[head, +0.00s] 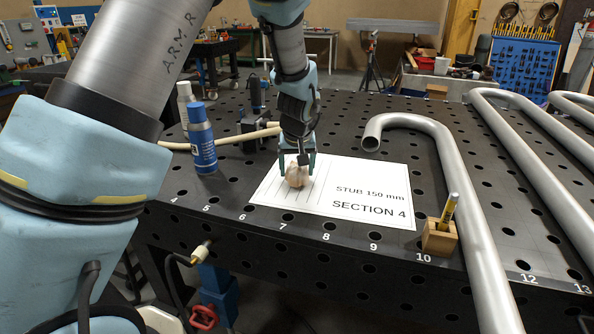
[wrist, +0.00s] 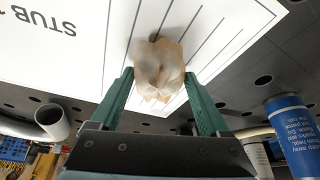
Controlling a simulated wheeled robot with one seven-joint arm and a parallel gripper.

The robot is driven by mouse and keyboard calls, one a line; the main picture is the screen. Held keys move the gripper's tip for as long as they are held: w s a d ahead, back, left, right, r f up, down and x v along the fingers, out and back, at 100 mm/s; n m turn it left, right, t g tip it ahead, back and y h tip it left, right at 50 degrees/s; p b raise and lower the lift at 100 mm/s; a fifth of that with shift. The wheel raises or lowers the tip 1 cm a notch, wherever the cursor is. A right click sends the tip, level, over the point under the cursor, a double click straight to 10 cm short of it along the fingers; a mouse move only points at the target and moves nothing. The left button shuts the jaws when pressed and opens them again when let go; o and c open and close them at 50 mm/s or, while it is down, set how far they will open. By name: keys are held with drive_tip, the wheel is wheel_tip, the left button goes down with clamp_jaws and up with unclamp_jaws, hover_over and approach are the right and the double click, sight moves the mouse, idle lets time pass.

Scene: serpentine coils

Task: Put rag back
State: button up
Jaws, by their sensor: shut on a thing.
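The rag (head: 297,175) is a small crumpled beige-brown bundle. In the head view it is between the fingertips of my gripper (head: 298,160), over the white paper sheet (head: 366,190) marked "STUB 150 mm SECTION 4". In the wrist view the rag (wrist: 158,70) is between the two green fingers of my gripper (wrist: 160,85), with the sheet (wrist: 60,75) behind it. My gripper is shut on the rag. I cannot tell whether the rag touches the sheet.
A blue can (head: 201,140) and a white can (head: 185,103) stand left of the sheet on the black perforated table (head: 280,228). A bent steel pipe (head: 440,150) lies to the right.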

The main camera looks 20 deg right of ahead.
drive_tip(key=shift+f, duration=0.7)
drive_tip(key=o, duration=1.2)
drive_tip(key=shift+c, duration=0.2)
drive_tip(key=b+v, duration=0.2)
drive_tip(key=v, duration=1)
drive_tip(key=s+a+f+n+g, duration=0.1)
drive_tip(key=s+a+f, duration=0.1)
drive_tip(key=a, duration=1.5)
drive_tip(key=s+a+f+n+g+y, duration=0.1)
drive_tip(key=s+a+f+n, duration=0.1)
drive_tip(key=a, duration=1.5)
drive_tip(key=shift+s+a+f, duration=0.4)
drive_tip(key=shift+s+f, duration=0.05)
drive_tip(key=shift+s, duration=0.65)
